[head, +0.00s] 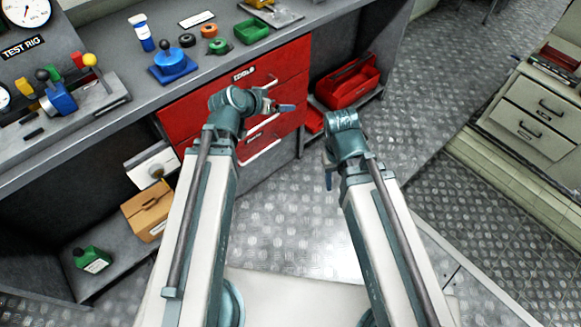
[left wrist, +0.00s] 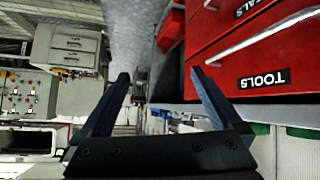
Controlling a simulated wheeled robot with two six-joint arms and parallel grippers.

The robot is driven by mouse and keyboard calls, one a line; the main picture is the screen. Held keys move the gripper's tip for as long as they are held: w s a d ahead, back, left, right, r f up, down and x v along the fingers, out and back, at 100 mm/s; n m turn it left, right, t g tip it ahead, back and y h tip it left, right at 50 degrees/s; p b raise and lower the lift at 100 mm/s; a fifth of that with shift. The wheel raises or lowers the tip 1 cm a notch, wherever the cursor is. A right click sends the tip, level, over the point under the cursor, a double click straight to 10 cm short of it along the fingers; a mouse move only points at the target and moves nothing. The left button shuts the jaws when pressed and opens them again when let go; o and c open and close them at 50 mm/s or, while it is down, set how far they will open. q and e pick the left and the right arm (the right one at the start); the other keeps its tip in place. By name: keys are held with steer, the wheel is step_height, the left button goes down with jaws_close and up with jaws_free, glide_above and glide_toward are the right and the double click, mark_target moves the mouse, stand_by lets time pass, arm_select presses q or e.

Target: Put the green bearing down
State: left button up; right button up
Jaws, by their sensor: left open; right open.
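A green ring (head: 220,46), which looks like the green bearing, lies on the grey workbench (head: 222,72). A dark ring (head: 187,40) and an orange ring (head: 209,31) lie beside it. My left gripper (head: 284,107) is in front of the red drawers, below the bench top and apart from the green ring. In the left wrist view my left gripper (left wrist: 158,76) is open, with nothing between its fingers. My right gripper (head: 328,180) hangs over the floor, pointing down, and seems empty; its fingers are partly hidden by its wrist.
A green tray (head: 252,31), a blue fixture (head: 173,65) and a bottle (head: 141,33) stand on the bench. Red drawers (head: 275,87) are below, with a red toolbox (head: 347,82) to their right. A lever block (head: 80,93) is at left. Floor at right is clear.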

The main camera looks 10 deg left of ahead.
arm_select(q)
steer(key=s+d+f+g+y, duration=0.2)
steer(key=s+d+f+g, duration=0.2)
steer(key=s, duration=0.5)
steer(key=s+d+f+g+y, duration=0.3)
steer(key=s+d+f+g, duration=0.1)
steer(key=s, duration=0.5)
steer(key=shift+g, duration=0.7)
steer(key=shift+s+r+y, duration=0.1)
steer(key=shift+s+y, duration=0.2)
steer(key=shift+y, duration=0.1)
